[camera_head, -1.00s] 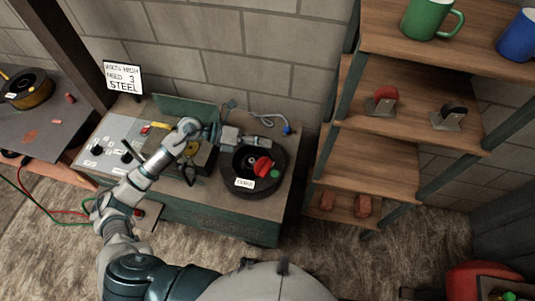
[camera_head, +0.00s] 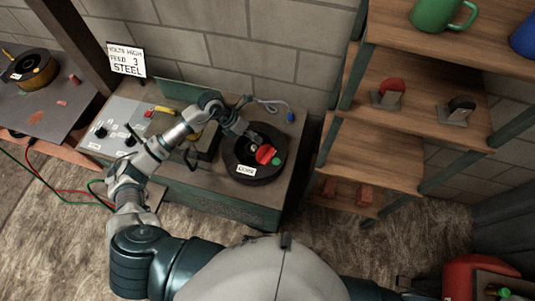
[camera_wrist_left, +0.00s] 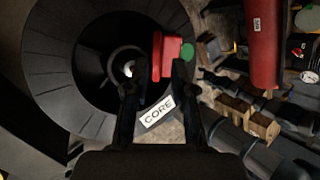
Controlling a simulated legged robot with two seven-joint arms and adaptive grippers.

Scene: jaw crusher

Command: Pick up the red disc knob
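A red knob-like piece (camera_head: 265,154) sits at the right side of a black round reel (camera_head: 240,172) labelled CORE. A green round spot (camera_head: 277,161) is beside it. In the left wrist view the red piece (camera_wrist_left: 165,52) lies just beyond my left gripper (camera_wrist_left: 155,82), whose fingers are apart with nothing held. The right-hand fingertip overlaps the red piece's lower edge; contact cannot be told. In the head view my left gripper (camera_head: 252,137) is over the reel's back edge. A red disc (camera_head: 392,86) also stands on a metal bracket on the shelf. My right gripper is not seen.
The reel stands on a green machine bench (camera_head: 220,197) with a control panel (camera_head: 112,128) at left. A wooden shelf unit (camera_head: 375,160) stands at right, holding a black disc (camera_head: 460,104) and a green mug (camera_head: 440,14). A block wall is behind the bench.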

